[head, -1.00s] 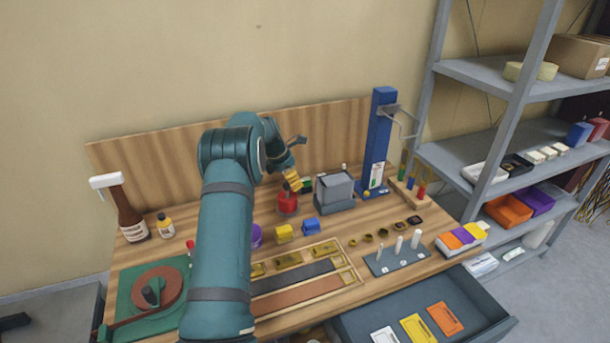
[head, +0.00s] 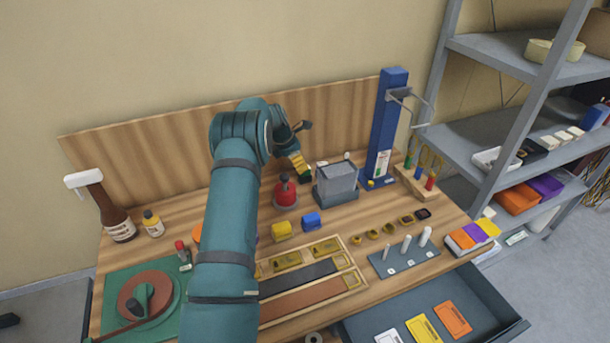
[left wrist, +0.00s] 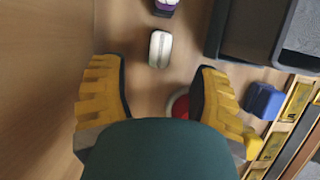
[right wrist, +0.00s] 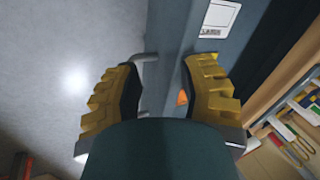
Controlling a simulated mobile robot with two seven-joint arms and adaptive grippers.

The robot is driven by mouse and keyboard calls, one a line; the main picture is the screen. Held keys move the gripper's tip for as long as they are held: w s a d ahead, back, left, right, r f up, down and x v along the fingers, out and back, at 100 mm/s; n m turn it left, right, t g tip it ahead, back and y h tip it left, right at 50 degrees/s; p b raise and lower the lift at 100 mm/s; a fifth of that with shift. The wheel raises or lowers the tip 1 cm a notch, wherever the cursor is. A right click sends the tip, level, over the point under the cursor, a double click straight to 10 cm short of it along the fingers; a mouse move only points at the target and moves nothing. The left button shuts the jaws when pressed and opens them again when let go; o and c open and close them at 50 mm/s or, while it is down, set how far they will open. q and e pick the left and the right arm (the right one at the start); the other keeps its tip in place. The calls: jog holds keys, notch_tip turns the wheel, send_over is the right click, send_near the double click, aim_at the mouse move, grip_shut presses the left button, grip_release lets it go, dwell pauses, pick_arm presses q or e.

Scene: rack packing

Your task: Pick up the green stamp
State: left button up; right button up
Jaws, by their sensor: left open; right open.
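In the head view, a small dark green block, which I take to be the green stamp (head: 306,176), stands behind the red round-based stamp (head: 285,192), just under the fingers of my left gripper (head: 299,163). In the left wrist view, a pale-topped upright piece (left wrist: 160,48) with greenish sides, likely the same stamp, lies ahead of and between the open, empty fingers (left wrist: 163,85), apart from them. The red piece (left wrist: 180,105) is close beside one finger there. My right gripper (right wrist: 160,85) is open and empty in the right wrist view; it is outside the head view.
A grey box (head: 338,184) and blue post (head: 382,130) stand right of the green block. A wooden backboard (head: 200,135) is close behind it. Yellow (head: 281,231) and blue (head: 311,221) blocks are in front. An open drawer (head: 490,318) juts out front right, near grey shelving.

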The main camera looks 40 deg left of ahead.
aim_at(307, 175)
pick_arm(q)
jog(key=x, duration=0.7)
jog(key=shift+w+f, duration=0.1)
jog(key=shift+w, duration=0.15)
grip_shut()
